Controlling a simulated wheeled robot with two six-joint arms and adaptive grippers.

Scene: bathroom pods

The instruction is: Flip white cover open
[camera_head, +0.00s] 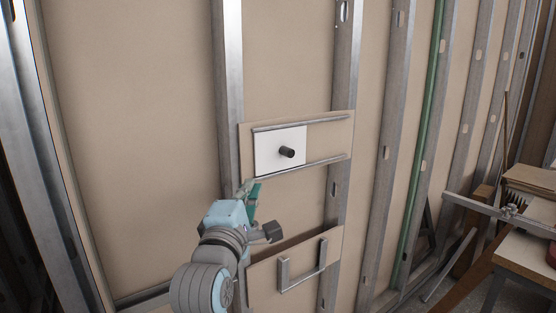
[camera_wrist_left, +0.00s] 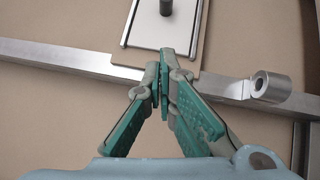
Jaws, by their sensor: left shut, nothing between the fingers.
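The white cover (camera_head: 268,151) is a flat panel with a short dark knob (camera_head: 287,152) sticking out of it. It sits between two metal rails at the left part of a tan board, with bare board to its right. My left gripper (camera_head: 250,190) is near the board's lower left corner, below and left of the cover. In the left wrist view its fingertips (camera_wrist_left: 164,68) are together and empty, overlapping the board's near edge, with the white cover (camera_wrist_left: 150,32) beyond. Whether they touch the board I cannot tell. My right gripper is not in view.
A vertical metal stud (camera_head: 229,80) stands left of the board. A grey cylinder (camera_wrist_left: 268,86) sticks out near the stud in the left wrist view. A lower board (camera_head: 260,272) carries a U-shaped metal piece (camera_head: 284,274). A cluttered table (camera_head: 530,245) stands far right.

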